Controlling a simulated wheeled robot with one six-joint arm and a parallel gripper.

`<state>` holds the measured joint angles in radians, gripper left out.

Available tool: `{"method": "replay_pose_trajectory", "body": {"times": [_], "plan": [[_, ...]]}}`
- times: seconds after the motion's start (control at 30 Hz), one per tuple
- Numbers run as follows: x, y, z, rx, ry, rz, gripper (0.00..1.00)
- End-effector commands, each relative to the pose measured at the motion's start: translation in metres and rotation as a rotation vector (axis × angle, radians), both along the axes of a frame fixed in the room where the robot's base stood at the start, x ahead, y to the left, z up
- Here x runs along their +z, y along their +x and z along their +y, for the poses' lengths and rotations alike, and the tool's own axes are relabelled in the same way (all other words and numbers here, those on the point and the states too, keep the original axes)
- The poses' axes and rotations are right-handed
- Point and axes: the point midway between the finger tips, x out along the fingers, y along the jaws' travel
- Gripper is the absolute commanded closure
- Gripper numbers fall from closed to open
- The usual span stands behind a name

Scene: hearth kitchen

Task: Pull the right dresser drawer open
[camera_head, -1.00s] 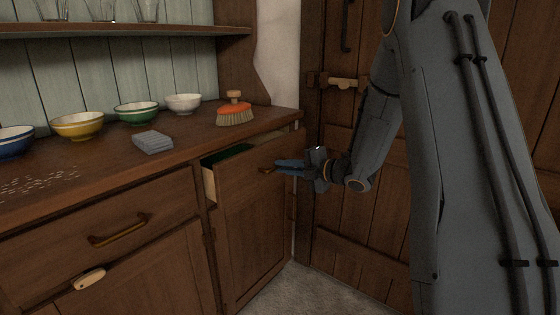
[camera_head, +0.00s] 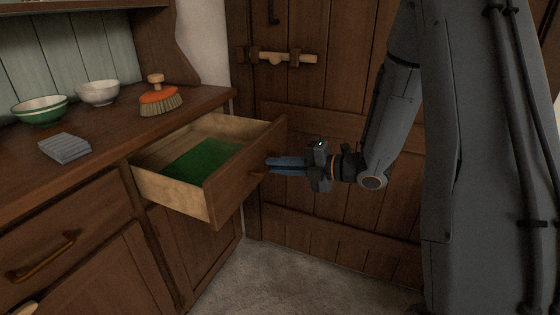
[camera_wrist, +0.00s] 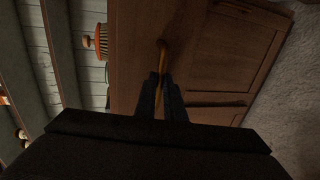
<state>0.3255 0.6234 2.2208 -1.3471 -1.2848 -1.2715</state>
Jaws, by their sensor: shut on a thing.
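The right dresser drawer (camera_head: 240,184) stands well out from the dresser in the head view. Its pale wooden inside shows, with a green lining (camera_head: 203,160) on the bottom. My gripper (camera_head: 268,167) is at the drawer's front, shut on the drawer's handle (camera_head: 257,173), which is mostly hidden by the fingers there. In the wrist view the handle (camera_wrist: 163,52) runs down between my two fingers (camera_wrist: 160,95), against the brown drawer front.
On the dresser top (camera_head: 105,132) are a brush (camera_head: 160,100), a folded grey cloth (camera_head: 65,148), a green bowl (camera_head: 40,111) and a white bowl (camera_head: 97,93). A plank door (camera_head: 330,130) stands behind my gripper. The floor (camera_head: 290,275) in front is clear.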

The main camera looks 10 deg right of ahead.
Motion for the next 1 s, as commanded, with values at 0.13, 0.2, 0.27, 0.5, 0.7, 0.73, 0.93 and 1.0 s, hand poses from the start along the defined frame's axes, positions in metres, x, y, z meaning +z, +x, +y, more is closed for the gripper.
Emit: {"method": "replay_pose_trajectory", "body": {"times": [0.13,0.2,0.27,0.5,0.7,0.73,0.93,1.0], "plan": [[0.000,0.000,0.000,0.001,0.000,-0.001,1.00],[0.000,0.000,-0.001,0.001,0.000,-0.001,1.00],[0.000,0.000,-0.001,0.000,-0.001,-0.001,1.00],[0.000,0.000,-0.001,0.000,-0.001,-0.001,0.72],[0.000,-0.001,-0.001,0.001,0.000,0.000,0.72],[0.000,-0.001,-0.001,0.001,0.000,0.000,0.72],[0.004,-0.007,-0.012,-0.004,0.000,-0.001,0.72],[0.006,-0.013,-0.021,-0.004,0.000,-0.001,0.72]]}}
